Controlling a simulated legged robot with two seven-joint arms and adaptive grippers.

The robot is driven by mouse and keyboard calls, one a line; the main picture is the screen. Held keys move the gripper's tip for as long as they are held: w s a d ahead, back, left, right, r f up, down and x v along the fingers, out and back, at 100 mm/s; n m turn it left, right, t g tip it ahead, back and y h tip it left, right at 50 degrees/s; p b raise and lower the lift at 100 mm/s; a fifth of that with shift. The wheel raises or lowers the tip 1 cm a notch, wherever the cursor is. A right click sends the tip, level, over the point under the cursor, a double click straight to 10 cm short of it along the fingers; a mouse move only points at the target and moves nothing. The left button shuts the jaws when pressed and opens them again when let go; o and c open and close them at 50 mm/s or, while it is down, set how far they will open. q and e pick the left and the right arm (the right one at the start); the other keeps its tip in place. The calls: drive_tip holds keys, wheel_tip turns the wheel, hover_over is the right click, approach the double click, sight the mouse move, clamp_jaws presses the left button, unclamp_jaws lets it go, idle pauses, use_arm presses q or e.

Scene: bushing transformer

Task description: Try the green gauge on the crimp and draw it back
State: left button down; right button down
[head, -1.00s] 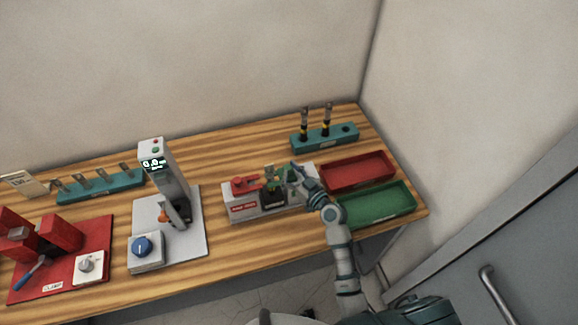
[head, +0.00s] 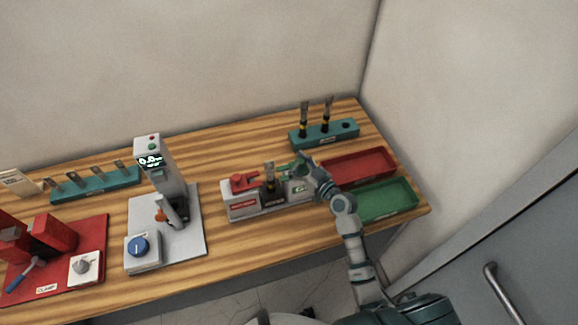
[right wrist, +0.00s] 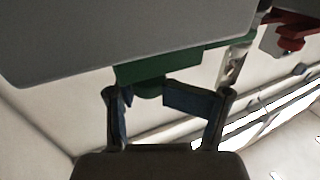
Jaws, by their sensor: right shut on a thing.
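A grey gauge stand (head: 245,208) sits on the wooden bench. A red gauge (head: 243,183) is at its left end. The crimped part (head: 269,175) stands upright in its middle, with a flat metal top and a dark base. My right gripper (head: 303,170) is at the stand's right end, shut on the green gauge (head: 287,168). In the right wrist view the green gauge (right wrist: 165,65) is between the fingers, and the metal part (right wrist: 234,65) is close to its right end; contact cannot be told. My left gripper is not in view.
A red tray (head: 358,165) and a green tray (head: 388,200) lie right of the stand. A teal rack (head: 325,136) with two upright parts is behind. A grey press (head: 160,170), a red clamp fixture (head: 55,237) and another teal rack (head: 95,186) are left.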

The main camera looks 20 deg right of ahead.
drive_tip(key=shift+d+f+b, duration=0.3)
drive_tip(key=shift+d+f, duration=0.05)
drive_tip(key=shift+d, duration=0.15)
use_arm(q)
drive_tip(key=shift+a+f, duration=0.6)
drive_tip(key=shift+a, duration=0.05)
use_arm(e)
drive_tip(key=shift+s+d+r, duration=0.1)
drive_tip(key=shift+d+r, duration=0.05)
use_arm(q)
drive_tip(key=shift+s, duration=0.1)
use_arm(e)
drive_tip(key=shift+d, duration=0.1)
drive_tip(key=c, duration=1.1)
unclamp_jaws()
drive_tip(key=shift+d+r, duration=0.1)
drive_tip(key=shift+s+d, duration=0.15)
drive_tip(key=shift+d, duration=0.15)
drive_tip(key=shift+r, duration=0.1)
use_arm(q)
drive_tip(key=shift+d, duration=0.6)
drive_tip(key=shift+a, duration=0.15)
use_arm(e)
drive_tip(key=shift+a, duration=0.15)
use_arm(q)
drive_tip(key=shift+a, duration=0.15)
use_arm(e)
drive_tip(key=shift+w, duration=0.2)
